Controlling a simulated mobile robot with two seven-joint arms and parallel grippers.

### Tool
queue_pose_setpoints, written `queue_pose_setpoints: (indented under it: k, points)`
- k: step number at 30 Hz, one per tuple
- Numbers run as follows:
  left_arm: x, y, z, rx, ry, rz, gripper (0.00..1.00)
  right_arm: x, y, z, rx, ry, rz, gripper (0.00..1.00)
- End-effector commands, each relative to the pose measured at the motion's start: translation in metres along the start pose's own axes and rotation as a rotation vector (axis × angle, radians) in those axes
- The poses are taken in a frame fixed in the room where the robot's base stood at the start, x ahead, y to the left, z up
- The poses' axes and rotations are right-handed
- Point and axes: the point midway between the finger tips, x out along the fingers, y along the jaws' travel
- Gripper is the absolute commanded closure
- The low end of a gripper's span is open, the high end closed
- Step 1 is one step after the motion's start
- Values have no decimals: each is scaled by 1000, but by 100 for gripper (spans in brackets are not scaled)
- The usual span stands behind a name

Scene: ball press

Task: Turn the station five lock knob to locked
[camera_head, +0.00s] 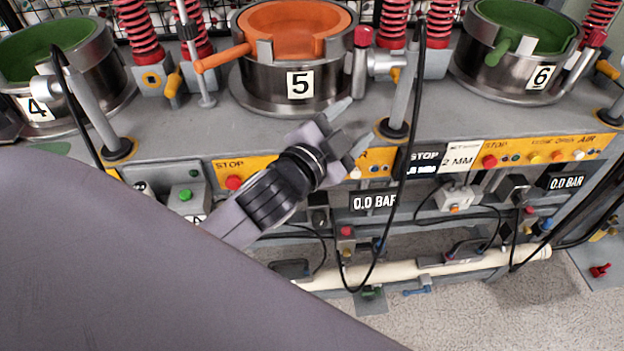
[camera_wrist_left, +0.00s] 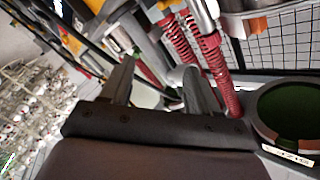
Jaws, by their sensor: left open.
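Station five (camera_head: 304,106) is a round metal pot with an orange inside and an orange handle (camera_head: 222,57) on its left. On its right stands a metal post with a red knob (camera_head: 363,37) and a sideways metal cylinder (camera_head: 386,63); I cannot tell surely that this is the lock knob, nor its setting. My left gripper (camera_head: 358,120) is open and empty, in front of and below station five, apart from the red knob in the picture. Its two fingers show in the left wrist view (camera_wrist_left: 160,68) with nothing between them. My right gripper is not in view.
Station four (camera_head: 88,92) is at the left and station six (camera_head: 500,82) at the right. A grey post (camera_head: 400,95) with a black cable stands right of my gripper. A yellow button panel (camera_head: 545,150) and a cream pipe (camera_head: 490,262) are below.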

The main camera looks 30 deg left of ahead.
Motion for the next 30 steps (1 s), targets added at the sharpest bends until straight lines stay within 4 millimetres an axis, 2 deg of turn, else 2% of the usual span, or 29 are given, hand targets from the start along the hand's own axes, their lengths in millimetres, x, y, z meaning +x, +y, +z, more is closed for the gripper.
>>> queue_pose_setpoints:
  k: [9, 15, 21, 30]
  points:
    - [-31, 27, 50, -157, -235, 93, 39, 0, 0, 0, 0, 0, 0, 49]
    - [-50, 41, 73, -227, -351, 140, 39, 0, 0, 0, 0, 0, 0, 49]
    - [-61, 49, 84, -264, -413, 166, 39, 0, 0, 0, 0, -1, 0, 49]
    - [-64, 50, 86, -271, -427, 172, 39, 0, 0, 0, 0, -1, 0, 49]
